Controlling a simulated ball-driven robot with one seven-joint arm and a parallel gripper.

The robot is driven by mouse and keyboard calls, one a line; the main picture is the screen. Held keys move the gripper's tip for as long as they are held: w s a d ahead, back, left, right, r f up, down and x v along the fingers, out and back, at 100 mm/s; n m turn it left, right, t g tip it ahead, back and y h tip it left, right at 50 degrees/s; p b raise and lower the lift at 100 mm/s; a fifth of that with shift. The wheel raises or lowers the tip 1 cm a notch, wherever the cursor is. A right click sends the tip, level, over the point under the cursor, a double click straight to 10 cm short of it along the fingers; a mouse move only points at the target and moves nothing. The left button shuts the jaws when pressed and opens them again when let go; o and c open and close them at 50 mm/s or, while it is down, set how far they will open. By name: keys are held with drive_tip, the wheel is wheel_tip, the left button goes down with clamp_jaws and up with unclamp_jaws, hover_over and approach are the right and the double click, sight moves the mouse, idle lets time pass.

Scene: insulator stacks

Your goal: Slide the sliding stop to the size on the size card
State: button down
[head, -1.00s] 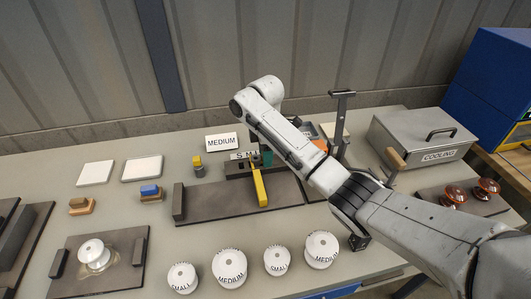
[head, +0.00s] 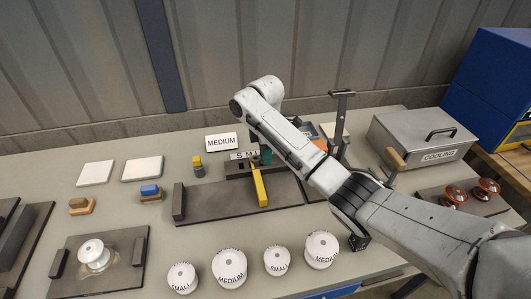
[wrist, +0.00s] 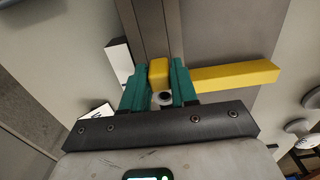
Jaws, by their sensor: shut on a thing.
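The sliding stop (head: 260,187) is a yellow bar lying across the dark track board (head: 215,205). It also shows in the wrist view (wrist: 235,76), with a yellow knob (wrist: 158,72) at one end. My gripper (wrist: 158,82) has its green fingers shut on either side of that knob; in the head view the gripper (head: 265,157) is partly hidden by my arm. The white size card (head: 221,142) stands behind the board and reads MEDIUM. A letter strip (head: 243,155) at the board's back edge shows S and M; its right part is hidden.
Several white insulators (head: 229,268) marked SMALL or MEDIUM stand in front of the board. A dark end block (head: 178,201) stands at its left end. The grey COOLING box (head: 422,135) and a dark upright post (head: 341,115) stand to the right.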

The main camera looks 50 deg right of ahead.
drive_tip(key=shift+w+a+r+p, duration=0.15)
drive_tip(key=shift+w+a+p, duration=0.15)
drive_tip(key=shift+a+p, duration=0.15)
drive_tip(key=shift+w+a, duration=0.1)
drive_tip(key=shift+a, duration=0.05)
drive_tip(key=c, duration=1)
unclamp_jaws()
drive_tip(key=shift+o, duration=0.2)
wheel_tip(320, 180, up, 11)
drive_tip(key=p, duration=0.3)
drive_tip(key=shift+f, duration=0.2)
